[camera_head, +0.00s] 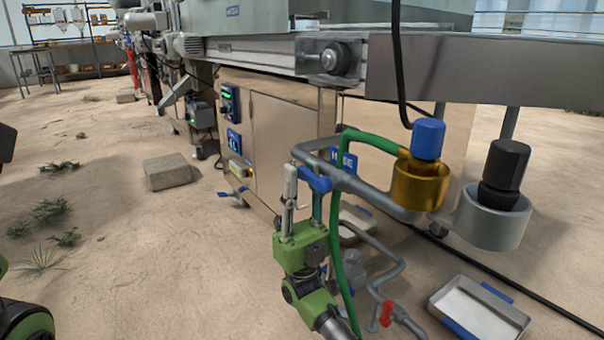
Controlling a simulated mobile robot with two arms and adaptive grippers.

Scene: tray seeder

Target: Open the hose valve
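My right gripper (303,190) has a green body and points away from me, up to the lever. Its two fingers stand apart, one left of the lever and one just below it. I cannot tell whether they touch it. My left gripper is not in view.
A brass cup with a blue plug (428,139) and a grey cup with a black plug (505,165) stand right of the lever. A red valve handle (387,313) and a shallow tray (478,312) are lower right. A stone block (168,172) lies on open sandy floor at left.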

